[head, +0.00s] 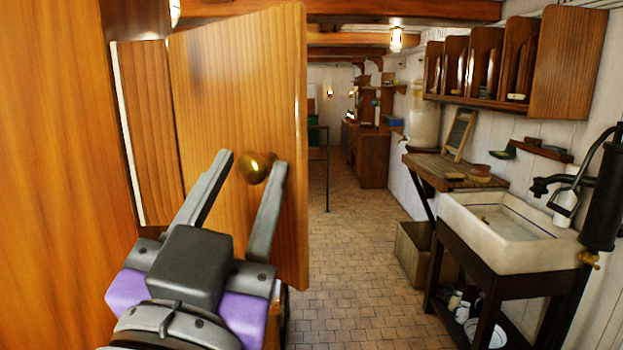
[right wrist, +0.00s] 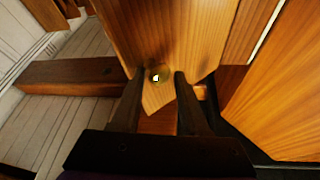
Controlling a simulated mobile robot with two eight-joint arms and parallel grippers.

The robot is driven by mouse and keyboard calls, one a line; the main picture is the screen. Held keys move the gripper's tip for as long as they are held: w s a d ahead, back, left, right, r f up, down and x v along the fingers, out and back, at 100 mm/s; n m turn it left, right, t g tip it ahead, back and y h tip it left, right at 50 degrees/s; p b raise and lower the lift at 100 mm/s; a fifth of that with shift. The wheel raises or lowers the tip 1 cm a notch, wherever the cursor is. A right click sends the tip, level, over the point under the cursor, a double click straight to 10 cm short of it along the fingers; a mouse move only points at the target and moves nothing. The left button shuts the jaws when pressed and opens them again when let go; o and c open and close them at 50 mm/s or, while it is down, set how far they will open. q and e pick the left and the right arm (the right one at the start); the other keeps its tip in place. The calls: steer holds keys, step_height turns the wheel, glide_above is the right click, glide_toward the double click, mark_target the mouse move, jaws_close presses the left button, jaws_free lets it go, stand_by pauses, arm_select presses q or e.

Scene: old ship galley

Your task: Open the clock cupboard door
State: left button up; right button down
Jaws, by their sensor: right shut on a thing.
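The clock cupboard door (head: 238,75) is a wooden panel standing ajar, swung out from the wooden cupboard front (head: 60,150) at the left. A round brass knob (head: 257,168) sits low on the door. My right gripper (head: 252,163) has its two fingers on either side of the knob and is shut on it. In the right wrist view the knob (right wrist: 157,76) shows between the fingertips, against the door (right wrist: 165,35). My left gripper is not in view. The cupboard's inside is mostly hidden behind the door.
A tiled floor (head: 350,260) runs clear down the middle. At the right stand a white sink (head: 510,230) on a dark stand, a wooden side table (head: 455,172) and a wall rack (head: 560,65). A thin post (head: 327,180) stands beyond the door.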

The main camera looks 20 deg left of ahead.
steer(key=shift+s+a+r, duration=0.1)
steer(key=shift+a+r, duration=0.05)
steer(key=shift+a, duration=0.15)
steer(key=c, duration=0.6)
jaws_free()
steer(key=shift+a, duration=0.15)
steer(key=shift+o, duration=0.5)
steer(key=shift+a, duration=0.25)
steer(key=shift+w+d+f, duration=0.15)
steer(key=shift+w+f, duration=0.05)
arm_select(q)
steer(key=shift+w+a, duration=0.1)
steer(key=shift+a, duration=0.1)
arm_select(e)
steer(key=shift+f, duration=0.1)
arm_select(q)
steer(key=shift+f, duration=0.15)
arm_select(e)
steer(key=shift+f, duration=0.1)
